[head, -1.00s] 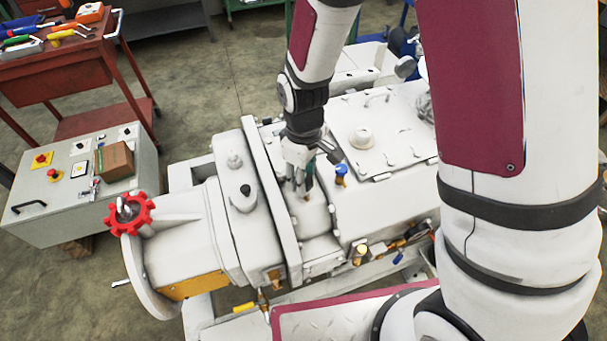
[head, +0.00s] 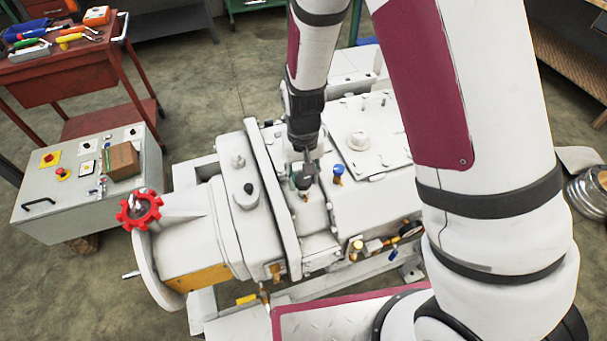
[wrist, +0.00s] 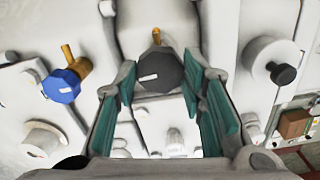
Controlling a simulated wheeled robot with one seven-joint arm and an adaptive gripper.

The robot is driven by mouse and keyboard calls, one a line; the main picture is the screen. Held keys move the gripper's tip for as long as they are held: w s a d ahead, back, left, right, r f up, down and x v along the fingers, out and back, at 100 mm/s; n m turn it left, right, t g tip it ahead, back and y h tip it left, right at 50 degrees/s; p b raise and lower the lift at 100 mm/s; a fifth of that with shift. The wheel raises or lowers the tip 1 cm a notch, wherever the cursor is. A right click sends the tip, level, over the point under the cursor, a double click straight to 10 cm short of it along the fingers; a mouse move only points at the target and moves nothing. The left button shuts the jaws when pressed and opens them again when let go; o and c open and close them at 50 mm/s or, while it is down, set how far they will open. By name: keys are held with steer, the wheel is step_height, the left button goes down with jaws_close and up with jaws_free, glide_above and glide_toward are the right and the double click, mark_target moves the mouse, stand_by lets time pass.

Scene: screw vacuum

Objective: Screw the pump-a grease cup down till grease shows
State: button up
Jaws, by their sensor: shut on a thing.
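A dark grey, ribbed grease-cup cap (wrist: 160,73) with a white mark sits upright on the white pump housing, with a brass fitting behind it in the wrist view. My gripper (wrist: 158,82) is shut on this cap, its teal pads on either side. In the head view my gripper (head: 303,181) points down at the housing, and its fingers mostly hide the cap. A similar blue cap (wrist: 62,85) on a brass fitting stands apart to the left in the wrist view; it also shows right of my gripper in the head view (head: 338,170). No grease is visible.
A red handwheel (head: 139,210) is at the pump's left end. A grey control box (head: 85,190) and a red tool cart (head: 70,75) stand to the left. A flanged rib (head: 275,200) rises close to my gripper's left.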

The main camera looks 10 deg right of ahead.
mark_target(303, 179)
steer(key=shift+m, duration=0.8)
steer(key=shift+p, duration=0.3)
steer(key=o, duration=1.1)
steer(key=shift+o, duration=0.2)
steer(key=shift+r, duration=0.1)
step_height(303, 179, up, 12)
